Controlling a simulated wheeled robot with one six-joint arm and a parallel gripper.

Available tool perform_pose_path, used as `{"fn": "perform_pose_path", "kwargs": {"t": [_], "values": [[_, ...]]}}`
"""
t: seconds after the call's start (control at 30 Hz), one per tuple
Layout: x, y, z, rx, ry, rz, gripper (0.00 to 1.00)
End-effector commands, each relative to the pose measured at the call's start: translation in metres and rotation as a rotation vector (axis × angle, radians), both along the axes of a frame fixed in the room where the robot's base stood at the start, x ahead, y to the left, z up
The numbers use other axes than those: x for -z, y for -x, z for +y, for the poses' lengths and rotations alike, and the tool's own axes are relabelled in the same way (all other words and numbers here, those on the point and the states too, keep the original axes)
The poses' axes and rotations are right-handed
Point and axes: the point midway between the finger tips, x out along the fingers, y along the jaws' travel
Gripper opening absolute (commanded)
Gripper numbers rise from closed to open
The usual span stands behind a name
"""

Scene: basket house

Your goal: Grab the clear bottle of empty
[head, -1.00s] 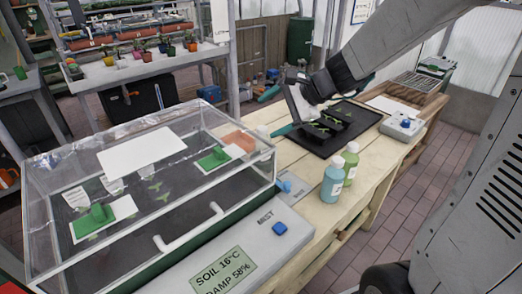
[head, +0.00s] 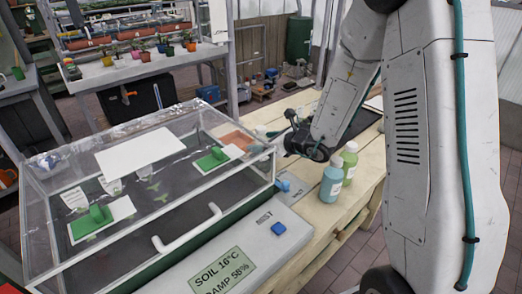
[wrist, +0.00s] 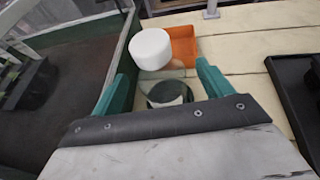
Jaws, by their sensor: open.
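A bottle with a round white cap (wrist: 151,49) and a see-through body (wrist: 168,92) stands in the wrist view, seen from above. Its dark, round lower part shows between the two teal fingers of my gripper (wrist: 162,69). The fingers are apart, one to each side of the bottle, and I cannot tell whether they touch it. In the head view my arm hides most of the gripper, and only a bit of teal finger (head: 273,133) shows near the clear case's back right corner. The bottle is not clear to make out there.
A clear-lidded propagator case (head: 140,150) fills the left of the bench. A blue bottle (head: 331,183) and a green bottle (head: 349,162) stand right of it. An orange tray (wrist: 184,46) lies just behind the capped bottle. A black tray (wrist: 298,80) lies to the right.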

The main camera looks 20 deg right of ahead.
Motion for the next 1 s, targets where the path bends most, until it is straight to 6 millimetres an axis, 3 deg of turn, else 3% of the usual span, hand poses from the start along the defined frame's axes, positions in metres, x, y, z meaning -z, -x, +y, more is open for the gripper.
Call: {"fn": "perform_pose_path", "kwargs": {"t": [0.2, 0.5, 0.7, 1.0], "values": [[0.014, -0.024, 0.014, -0.004, 0.001, 0.000, 0.79], [0.015, -0.029, 0.016, -0.002, 0.001, -0.002, 0.79], [0.015, -0.029, 0.016, -0.002, 0.001, -0.002, 0.31], [0.014, -0.029, 0.016, -0.002, 0.001, -0.002, 0.30]]}}
